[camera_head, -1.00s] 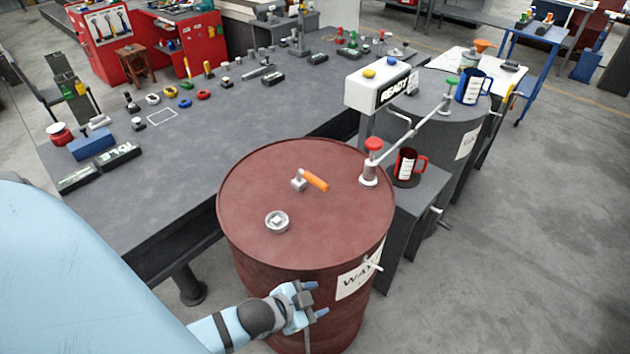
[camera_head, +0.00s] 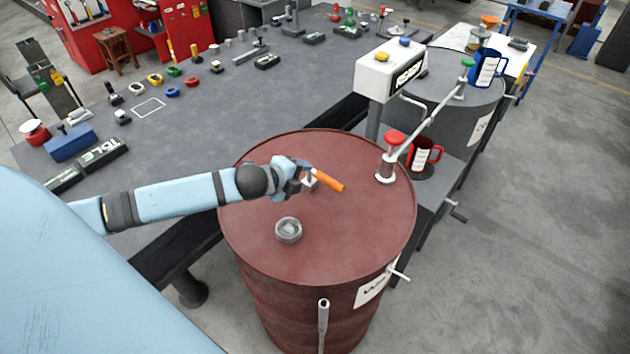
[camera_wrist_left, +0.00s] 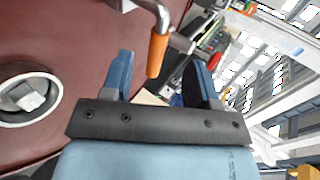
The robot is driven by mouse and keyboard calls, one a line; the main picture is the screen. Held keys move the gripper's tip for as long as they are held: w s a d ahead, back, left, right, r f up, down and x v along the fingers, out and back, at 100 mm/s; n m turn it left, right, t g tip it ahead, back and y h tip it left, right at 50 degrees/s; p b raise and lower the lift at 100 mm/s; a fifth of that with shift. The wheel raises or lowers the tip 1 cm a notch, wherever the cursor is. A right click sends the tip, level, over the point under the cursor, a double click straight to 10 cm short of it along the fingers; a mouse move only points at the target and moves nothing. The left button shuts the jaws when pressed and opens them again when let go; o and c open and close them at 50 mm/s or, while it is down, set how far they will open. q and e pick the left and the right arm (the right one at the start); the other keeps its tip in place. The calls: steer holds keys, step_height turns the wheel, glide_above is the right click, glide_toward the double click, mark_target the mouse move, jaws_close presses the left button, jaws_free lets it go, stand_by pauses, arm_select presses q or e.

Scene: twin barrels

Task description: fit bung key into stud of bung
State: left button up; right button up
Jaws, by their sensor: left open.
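The bung key lies on top of the red barrel (camera_head: 250,215), its orange handle (camera_head: 328,180) pointing right and its metal head toward my gripper. My left gripper (camera_head: 303,172) is open at the head end of the key in the head view. In the left wrist view, the orange handle (camera_wrist_left: 157,56) shows between the two blue fingers of the gripper (camera_wrist_left: 158,75), with no visible grip on it. The bung (camera_head: 288,230) is a round grey ring with a stud in its middle, nearer the front of the lid. It also shows at the left wrist view's left edge (camera_wrist_left: 28,95).
A red-topped pump (camera_head: 392,155) stands at the lid's right, joined by a bar to a green-topped one (camera_head: 466,66) on the dark barrel. A white sign box (camera_head: 393,72) and a red mug (camera_head: 422,155) are beside it. A grey rod (camera_head: 323,322) stands at the barrel's front.

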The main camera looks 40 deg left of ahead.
mark_target(315, 174)
arm_select(q)
steer(key=x, duration=0.3)
steer(key=shift+a, duration=0.1)
steer(key=p+x, duration=0.1)
steer(key=x, duration=0.4)
steer(key=shift+w, duration=0.15)
jaws_close()
